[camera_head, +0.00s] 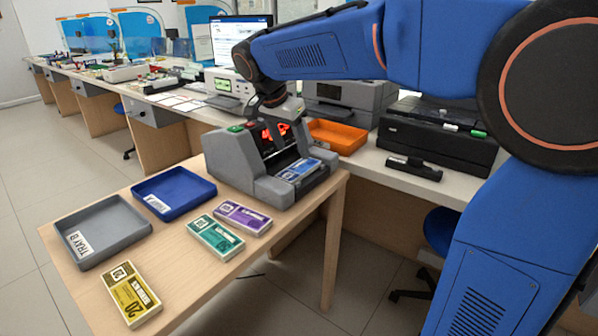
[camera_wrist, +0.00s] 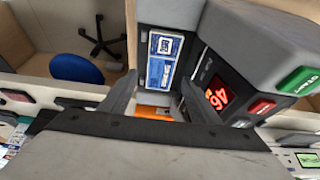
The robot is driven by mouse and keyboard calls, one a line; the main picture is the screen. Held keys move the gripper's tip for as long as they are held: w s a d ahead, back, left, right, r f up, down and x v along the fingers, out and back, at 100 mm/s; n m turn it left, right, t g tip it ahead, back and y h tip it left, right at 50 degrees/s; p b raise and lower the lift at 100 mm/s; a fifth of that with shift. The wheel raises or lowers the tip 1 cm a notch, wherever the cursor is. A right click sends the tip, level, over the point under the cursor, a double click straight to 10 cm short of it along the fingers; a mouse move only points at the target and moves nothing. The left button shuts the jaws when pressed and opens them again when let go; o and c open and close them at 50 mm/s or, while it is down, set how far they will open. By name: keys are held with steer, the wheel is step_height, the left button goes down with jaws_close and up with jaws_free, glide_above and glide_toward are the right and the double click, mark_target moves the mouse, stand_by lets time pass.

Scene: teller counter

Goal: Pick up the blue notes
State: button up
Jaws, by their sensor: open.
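The blue notes (camera_head: 298,169) are a banded bundle lying in the front pocket of the grey note-counting machine (camera_head: 285,190). In the wrist view the blue notes (camera_wrist: 164,55) lie beyond my fingertips, beside the machine's red-lit display (camera_wrist: 216,94). My gripper (camera_head: 296,138) is over the machine, above and behind the bundle. In the wrist view my gripper (camera_wrist: 159,84) has its two fingers spread apart, with nothing between them.
A purple bundle (camera_head: 243,217), a green bundle (camera_head: 215,238) and a yellow bundle (camera_head: 131,294) lie on the wooden table. A blue tray (camera_head: 203,183) and a grey tray (camera_head: 72,222) stand at left. An orange tray (camera_head: 345,137) and a black printer (camera_head: 430,148) are behind the machine.

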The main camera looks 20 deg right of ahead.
mark_target(299, 169)
steer(key=shift+x, duration=3.9)
steer(key=shift+a, duration=0.15)
steer(key=c, duration=0.9)
step_height(299, 169, up, 10)
